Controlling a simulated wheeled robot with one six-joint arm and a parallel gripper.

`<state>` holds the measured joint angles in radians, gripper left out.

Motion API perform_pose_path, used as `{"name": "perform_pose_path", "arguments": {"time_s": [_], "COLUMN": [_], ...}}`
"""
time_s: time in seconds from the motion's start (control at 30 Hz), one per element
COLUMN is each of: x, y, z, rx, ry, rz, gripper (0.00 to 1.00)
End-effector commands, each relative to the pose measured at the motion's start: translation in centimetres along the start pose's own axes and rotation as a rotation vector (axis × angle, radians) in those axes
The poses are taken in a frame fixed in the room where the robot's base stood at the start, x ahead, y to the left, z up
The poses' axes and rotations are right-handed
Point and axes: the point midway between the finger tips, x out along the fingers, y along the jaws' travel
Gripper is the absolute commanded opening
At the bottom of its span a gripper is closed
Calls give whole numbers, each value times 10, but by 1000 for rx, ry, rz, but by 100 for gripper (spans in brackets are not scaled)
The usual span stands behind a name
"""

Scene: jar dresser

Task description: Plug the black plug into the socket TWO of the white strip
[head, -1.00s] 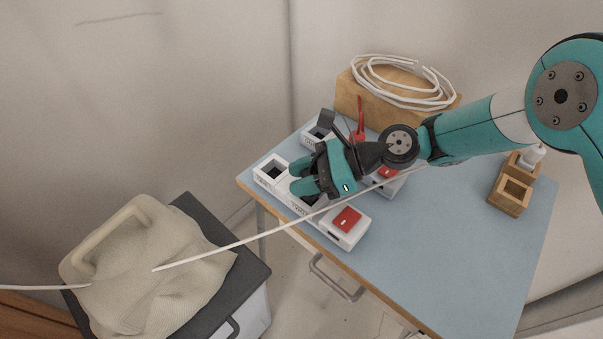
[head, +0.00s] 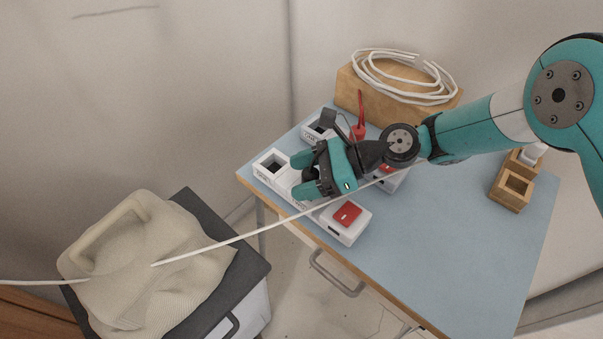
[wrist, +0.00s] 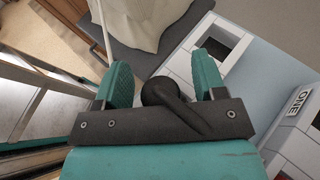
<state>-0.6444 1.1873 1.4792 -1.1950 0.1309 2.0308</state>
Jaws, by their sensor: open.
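The white strip (head: 325,228) lies along the left front edge of the blue table. It has an open square socket at its far end and a red switch (head: 347,213) at its near end. My gripper (head: 304,175) is over the middle of the strip, its two teal fingers apart. The black plug (wrist: 158,91) shows between the fingers in the wrist view, with a gap on either side. In the head view my gripper largely covers it and the socket below. I cannot tell how deep the plug sits.
A second white strip (head: 318,131) with a red switch lies behind my gripper, near an upright red piece (head: 360,115). A wooden block (head: 400,105) bears coiled white cable. A white cord (head: 235,244) crosses in front. A wooden holder (head: 510,195) stands right.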

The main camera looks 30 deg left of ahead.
Motion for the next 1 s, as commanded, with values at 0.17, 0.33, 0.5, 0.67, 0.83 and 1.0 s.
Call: {"name": "perform_pose_path", "arguments": {"time_s": [0.17, 0.33, 0.5, 0.67, 0.83, 1.0], "x": [-27, -70, -114, -146, -166, -172], "y": [-1, -2, -1, -1, 0, 0], "z": [-1, -1, -1, -1, 0, 0], "rx": [2, 0, 0, 0, -1, 0], "ry": [0, 0, -1, 0, -1, 0], "rz": [-5, -7, -7, -5, -2, -2], "gripper": [64, 64, 64, 64, 64, 64]}}
